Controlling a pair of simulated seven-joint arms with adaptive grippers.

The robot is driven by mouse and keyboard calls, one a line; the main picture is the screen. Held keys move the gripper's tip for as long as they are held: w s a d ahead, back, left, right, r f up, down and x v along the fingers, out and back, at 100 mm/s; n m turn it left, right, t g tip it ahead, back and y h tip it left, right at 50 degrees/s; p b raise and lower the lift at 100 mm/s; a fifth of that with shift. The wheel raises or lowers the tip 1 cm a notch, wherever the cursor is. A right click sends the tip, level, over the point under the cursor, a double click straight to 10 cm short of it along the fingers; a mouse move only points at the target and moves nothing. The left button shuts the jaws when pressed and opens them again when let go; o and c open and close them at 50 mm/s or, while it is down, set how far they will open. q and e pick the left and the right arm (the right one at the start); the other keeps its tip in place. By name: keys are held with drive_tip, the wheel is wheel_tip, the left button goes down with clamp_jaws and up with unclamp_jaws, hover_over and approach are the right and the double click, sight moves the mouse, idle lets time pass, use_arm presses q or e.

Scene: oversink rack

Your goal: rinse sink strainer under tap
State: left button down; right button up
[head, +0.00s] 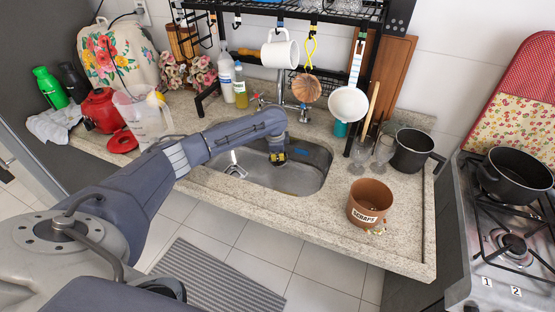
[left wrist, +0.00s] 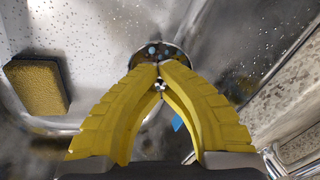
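The sink strainer (left wrist: 153,50), a small round metal disc with holes, shows at my left gripper's fingertips in the left wrist view. My left gripper (left wrist: 160,72) has its yellow fingers drawn together at the strainer's near side, with a small shiny knob between them. In the head view the left gripper (head: 278,158) is low inside the steel sink (head: 290,182), and the strainer cannot be made out there. Whether the strainer touches the sink floor cannot be told. The tap (head: 280,88) stands behind the sink, partly hidden by my left arm. My right gripper is not in view.
A yellow sponge (left wrist: 38,88) lies in the sink. The black rack (head: 300,14) stands over the tap, with a mug (head: 280,52) and a white pan (head: 348,104) hanging. A brown scraps pot (head: 369,200) stands right of the sink; bottles (head: 227,80) stand behind it.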

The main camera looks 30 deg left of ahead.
use_arm(q)
drive_tip(key=shift+a, duration=0.15)
drive_tip(key=shift+d, duration=0.4)
idle(0.4)
drive_tip(key=shift+a, duration=0.4)
idle(0.3)
drive_tip(key=shift+s+d, duration=0.2)
drive_tip(key=shift+s, duration=1.45)
drive_tip(key=shift+s+d, duration=0.2)
drive_tip(key=shift+s, duration=1.45)
drive_tip(key=w+a+v, duration=0.1)
drive_tip(key=v, duration=1.5)
drive_tip(key=shift+r, duration=0.35)
drive_tip(key=shift+w, duration=0.1)
